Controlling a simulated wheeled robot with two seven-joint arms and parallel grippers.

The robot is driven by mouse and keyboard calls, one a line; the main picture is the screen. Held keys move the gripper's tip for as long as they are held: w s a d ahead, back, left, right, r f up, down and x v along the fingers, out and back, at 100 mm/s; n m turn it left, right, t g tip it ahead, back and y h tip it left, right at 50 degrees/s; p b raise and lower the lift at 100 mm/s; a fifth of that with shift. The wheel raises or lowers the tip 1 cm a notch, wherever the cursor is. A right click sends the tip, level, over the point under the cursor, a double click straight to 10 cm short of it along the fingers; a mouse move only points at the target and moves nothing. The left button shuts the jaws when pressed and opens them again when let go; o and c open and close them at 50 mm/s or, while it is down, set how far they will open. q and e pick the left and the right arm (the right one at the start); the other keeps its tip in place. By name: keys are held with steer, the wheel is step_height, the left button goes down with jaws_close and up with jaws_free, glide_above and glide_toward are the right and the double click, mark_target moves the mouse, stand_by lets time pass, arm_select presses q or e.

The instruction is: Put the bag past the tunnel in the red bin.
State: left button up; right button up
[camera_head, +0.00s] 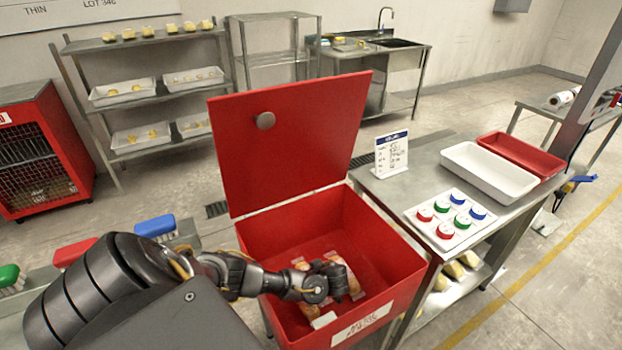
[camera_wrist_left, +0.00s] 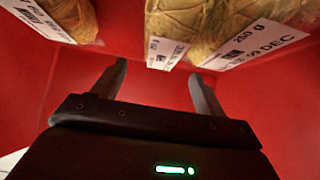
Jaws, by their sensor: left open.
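The red bin (camera_head: 390,250) stands open in front of me, its lid (camera_head: 290,130) raised at the back. Several bags with orange-brown contents lie in it, one bag (camera_head: 351,278) just right of my left gripper (camera_head: 332,280). The left wrist view shows the bags with white printed labels at the top, one bag (camera_wrist_left: 77,18) at left and another (camera_wrist_left: 215,25) at right. My left gripper also shows there (camera_wrist_left: 155,82), fingers apart with only red bin surface between them. The bags are beyond the fingertips. No tunnel is clearly seen, and my right gripper is out of view.
Right of the bin is a steel table with a sign (camera_head: 391,153), a button panel (camera_head: 451,219), a white tray (camera_head: 489,171) and a red tray (camera_head: 521,155). Brushes (camera_head: 155,226) lie at left.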

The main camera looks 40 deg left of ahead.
arm_select(q)
steer(key=v, duration=0.8)
steer(key=shift+a+r, duration=0.15)
steer(key=shift+r, duration=0.2)
steer(key=x, duration=0.8)
steer(key=shift+f, duration=0.3)
steer(key=shift+f+b, duration=0.3)
steer(key=shift+f, duration=0.05)
steer(key=shift+r+p, duration=0.4)
steer(key=shift+r, duration=0.35)
